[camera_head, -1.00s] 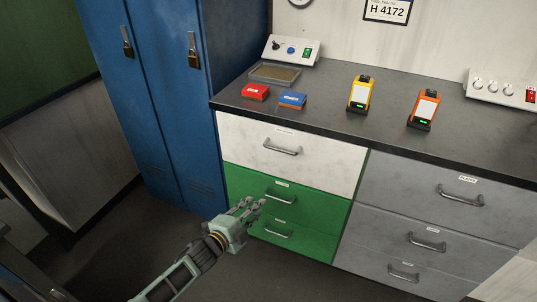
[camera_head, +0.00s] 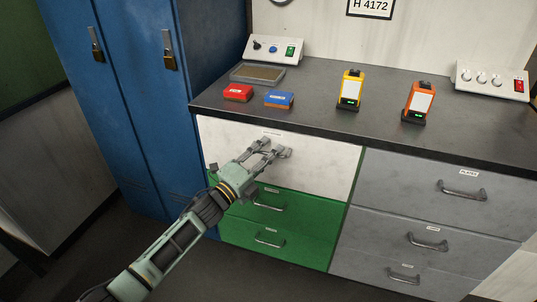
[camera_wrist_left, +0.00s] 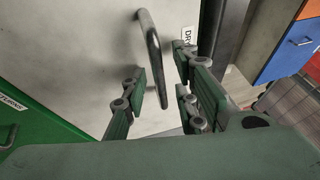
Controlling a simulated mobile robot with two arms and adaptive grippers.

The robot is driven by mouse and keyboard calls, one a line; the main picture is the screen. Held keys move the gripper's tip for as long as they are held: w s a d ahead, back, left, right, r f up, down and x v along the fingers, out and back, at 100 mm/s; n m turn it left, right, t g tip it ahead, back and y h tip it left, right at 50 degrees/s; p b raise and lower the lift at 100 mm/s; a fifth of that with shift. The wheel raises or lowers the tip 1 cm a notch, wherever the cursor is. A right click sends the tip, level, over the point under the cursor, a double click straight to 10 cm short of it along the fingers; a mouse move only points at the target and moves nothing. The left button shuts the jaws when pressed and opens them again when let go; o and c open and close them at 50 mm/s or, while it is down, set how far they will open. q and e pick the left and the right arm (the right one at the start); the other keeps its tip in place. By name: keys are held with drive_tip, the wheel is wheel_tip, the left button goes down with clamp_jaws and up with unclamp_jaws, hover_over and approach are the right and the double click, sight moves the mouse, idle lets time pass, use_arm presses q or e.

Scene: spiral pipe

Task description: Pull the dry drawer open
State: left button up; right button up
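The dry drawer is the white top drawer (camera_head: 325,165) of the left cabinet, and it looks shut. In the left wrist view its white front (camera_wrist_left: 85,50) fills the upper left, with a label starting "DR" (camera_wrist_left: 188,35). Its dark bar handle (camera_wrist_left: 152,50) reaches down between the fingers of my left gripper (camera_wrist_left: 165,95). The fingers are spread, with gaps to the handle visible on both sides. In the head view my left gripper (camera_head: 270,150) is in front of the drawer and hides most of the handle. My right gripper is not in view.
Below are green drawers (camera_head: 300,225) with handles; grey drawers (camera_head: 400,195) stand to the right. The worktop (camera_head: 315,110) holds a red box (camera_head: 238,93), a blue box (camera_head: 279,100), a tray, yellow and orange devices and control boxes. Blue lockers (camera_head: 135,110) stand at left.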

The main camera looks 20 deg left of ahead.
use_arm(q)
drive_tip(key=shift+c, duration=0.4)
clamp_jaws()
drive_tip(key=shift+f, duration=0.1)
